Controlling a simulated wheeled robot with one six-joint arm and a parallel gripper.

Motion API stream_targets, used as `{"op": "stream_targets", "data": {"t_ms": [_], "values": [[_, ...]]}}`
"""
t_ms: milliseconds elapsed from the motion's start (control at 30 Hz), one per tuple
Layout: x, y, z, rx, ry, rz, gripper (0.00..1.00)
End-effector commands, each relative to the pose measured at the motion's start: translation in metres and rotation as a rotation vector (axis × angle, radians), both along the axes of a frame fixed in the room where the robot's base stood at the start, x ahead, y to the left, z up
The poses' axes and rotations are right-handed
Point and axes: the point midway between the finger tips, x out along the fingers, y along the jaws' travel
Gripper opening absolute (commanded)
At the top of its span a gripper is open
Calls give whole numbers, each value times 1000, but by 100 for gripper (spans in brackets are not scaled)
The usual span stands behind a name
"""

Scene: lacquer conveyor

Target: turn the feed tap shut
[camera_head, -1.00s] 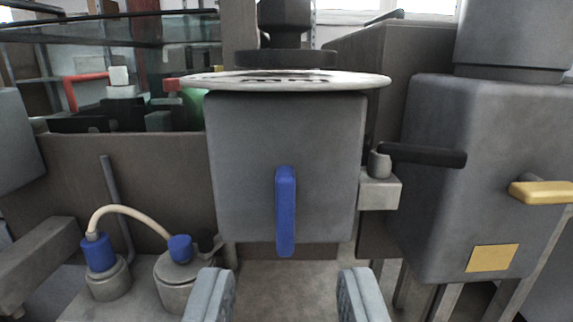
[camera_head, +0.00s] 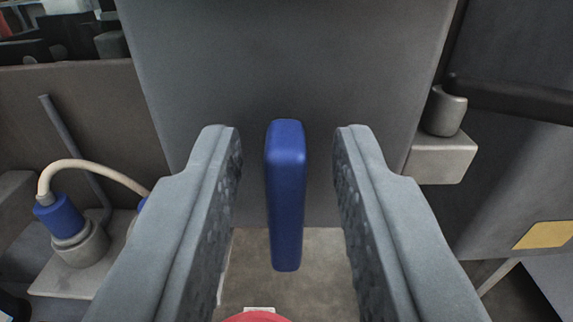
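A blue bar-shaped handle (camera_head: 286,200), which looks like the feed tap, hangs upright on the front of a grey box (camera_head: 290,60). My gripper (camera_head: 287,140) is open, with one finger to the left of the blue handle and one to the right. A gap shows on both sides, so neither finger touches the handle. The handle's mounting behind it is hidden.
At left, a cream hose (camera_head: 95,165) runs from a blue-collared fitting (camera_head: 62,218). At right, a black lever (camera_head: 510,98) sits beside a grey block (camera_head: 440,158). A red rounded thing (camera_head: 256,317) shows at the bottom edge.

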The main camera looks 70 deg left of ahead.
Motion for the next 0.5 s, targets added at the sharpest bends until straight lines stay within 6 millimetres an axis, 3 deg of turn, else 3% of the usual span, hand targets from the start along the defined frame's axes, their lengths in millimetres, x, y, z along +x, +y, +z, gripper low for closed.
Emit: {"op": "stream_targets", "data": {"t_ms": [33, 133, 500], "values": [[0, 0, 0, 0, 0, 0, 17], [0, 0, 0, 0, 0, 0, 0], [1, 0, 0, 12, 33, 0, 0]]}}
